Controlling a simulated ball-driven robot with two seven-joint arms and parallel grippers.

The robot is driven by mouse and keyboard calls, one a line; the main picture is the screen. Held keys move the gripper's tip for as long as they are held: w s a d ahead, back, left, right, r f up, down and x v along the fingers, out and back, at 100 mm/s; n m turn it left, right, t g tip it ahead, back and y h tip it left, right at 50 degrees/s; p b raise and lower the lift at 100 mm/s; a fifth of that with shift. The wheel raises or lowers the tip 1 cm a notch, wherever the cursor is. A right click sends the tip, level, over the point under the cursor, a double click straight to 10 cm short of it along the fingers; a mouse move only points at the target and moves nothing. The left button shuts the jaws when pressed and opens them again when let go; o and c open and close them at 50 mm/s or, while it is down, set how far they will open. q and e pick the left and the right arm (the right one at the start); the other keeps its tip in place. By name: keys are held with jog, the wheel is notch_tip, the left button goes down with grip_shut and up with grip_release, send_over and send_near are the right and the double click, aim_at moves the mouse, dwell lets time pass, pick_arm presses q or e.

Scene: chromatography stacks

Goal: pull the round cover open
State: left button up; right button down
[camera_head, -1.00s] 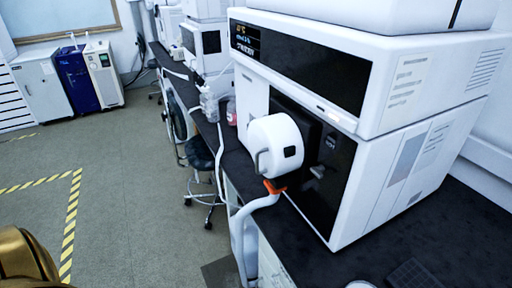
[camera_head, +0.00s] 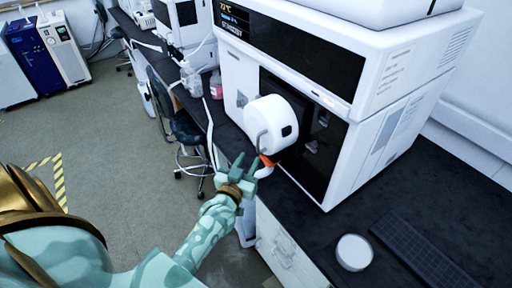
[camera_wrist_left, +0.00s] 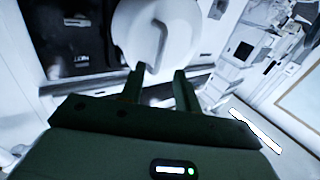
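The round cover (camera_head: 272,122) is a white drum on the dark front panel of the white instrument. Its grey loop handle (camera_head: 261,142) is on its left face. It also shows in the left wrist view as the white round cover (camera_wrist_left: 150,22) with its handle (camera_wrist_left: 160,45) ahead of my fingers. My left gripper (camera_head: 249,160) is just below and left of the handle, with its two fingers apart and nothing between them. In the left wrist view, my left gripper (camera_wrist_left: 160,75) points at the handle, which lies about between the fingertips. I cannot tell whether they touch it. My right gripper is not in view.
The white instrument (camera_head: 398,90) stands on a black bench (camera_head: 300,220). An orange fitting (camera_head: 268,161) with a white hose is beneath the cover, close to my gripper. A keyboard (camera_head: 418,252) and round white lid (camera_head: 354,252) lie on the bench. A stool (camera_head: 188,128) stands left.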

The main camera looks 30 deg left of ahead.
aim_at(264, 128)
pick_arm(q)
jog(key=w+a, duration=0.1)
jog(key=w, duration=0.5)
jog(key=shift+w+a+b, duration=0.15)
jog(key=shift+w+b, duration=0.15)
jog(key=shift+w, duration=0.05)
grip_shut()
